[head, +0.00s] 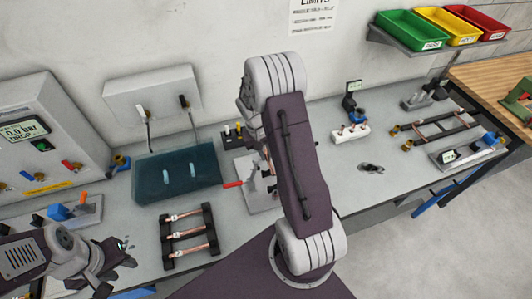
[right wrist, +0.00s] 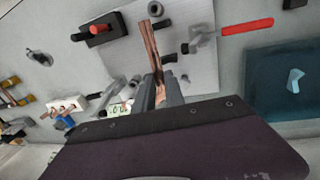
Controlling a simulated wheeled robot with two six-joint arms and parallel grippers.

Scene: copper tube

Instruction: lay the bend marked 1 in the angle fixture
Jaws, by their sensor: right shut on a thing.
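My right gripper (right wrist: 163,92) is shut on a copper tube (right wrist: 151,45), which sticks out past the fingertips over a pale plate. Its bend and any number are not readable. In the head view my right arm hides this gripper and most of the tube. The pale plate (right wrist: 195,15) carries a metal clamp with a red handle (right wrist: 246,27); the plate also shows in the head view (head: 257,200), partly behind my arm. I cannot tell for sure that it is the angle fixture. My left gripper (head: 117,268) is open and empty at the lower left.
A black rack (head: 168,244) holding labelled copper tubes lies left of my right arm. A teal tray (head: 150,180) stands behind it. A white block with copper fittings (head: 350,134) and a black frame (head: 440,128) are to the right. Bench is clear around (head: 335,175).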

